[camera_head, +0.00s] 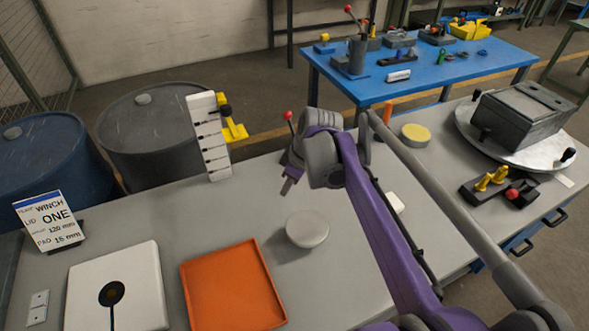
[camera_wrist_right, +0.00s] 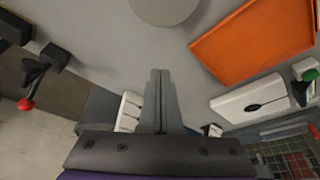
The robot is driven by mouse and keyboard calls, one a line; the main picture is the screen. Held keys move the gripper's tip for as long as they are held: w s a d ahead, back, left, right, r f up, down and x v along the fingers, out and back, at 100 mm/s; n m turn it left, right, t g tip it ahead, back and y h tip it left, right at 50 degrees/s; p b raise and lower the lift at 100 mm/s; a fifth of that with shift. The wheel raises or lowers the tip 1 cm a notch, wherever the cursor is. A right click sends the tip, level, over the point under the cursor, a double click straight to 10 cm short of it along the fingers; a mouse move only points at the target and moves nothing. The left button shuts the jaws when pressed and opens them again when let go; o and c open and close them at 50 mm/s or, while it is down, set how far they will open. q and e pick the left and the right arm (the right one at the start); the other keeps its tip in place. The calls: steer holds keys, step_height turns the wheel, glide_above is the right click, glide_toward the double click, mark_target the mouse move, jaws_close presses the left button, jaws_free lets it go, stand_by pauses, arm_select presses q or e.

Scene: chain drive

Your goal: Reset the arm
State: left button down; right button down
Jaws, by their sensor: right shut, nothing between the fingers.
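My right arm, purple and grey, reaches over the grey workbench (camera_head: 150,225) from the lower right in the head view. Its gripper (camera_head: 287,188) hangs above the bench, behind a pale round dome (camera_head: 307,229). In the right wrist view the two fingers (camera_wrist_right: 159,73) lie together with nothing between them. The dome (camera_wrist_right: 165,8) shows there at the top edge, apart from the fingers. My left gripper is in neither view.
An orange tray (camera_head: 232,290) and a white board with a black disc (camera_head: 115,290) lie in front. A white stepped gauge (camera_head: 209,140) stands at the back edge. A grey box (camera_head: 520,115) sits on a round plate at right. A blue table (camera_head: 440,70) stands behind.

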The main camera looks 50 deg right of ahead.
steer(key=v, duration=0.6)
steer(key=shift+r, duration=0.25)
steer(key=shift+s, duration=0.1)
steer(key=s+a+f+m+p, duration=0.1)
steer(key=a+f, duration=0.6)
steer(key=a, duration=0.5)
steer(key=s+a+f+t, duration=0.1)
steer(key=a+f, duration=0.5)
steer(key=a, duration=0.6)
steer(key=shift+s+f+m+t+h+p, duration=0.3)
steer(key=shift+s+f+m+p, duration=0.05)
steer(key=shift+s+f+m, duration=0.1)
steer(key=shift+d, duration=0.1)
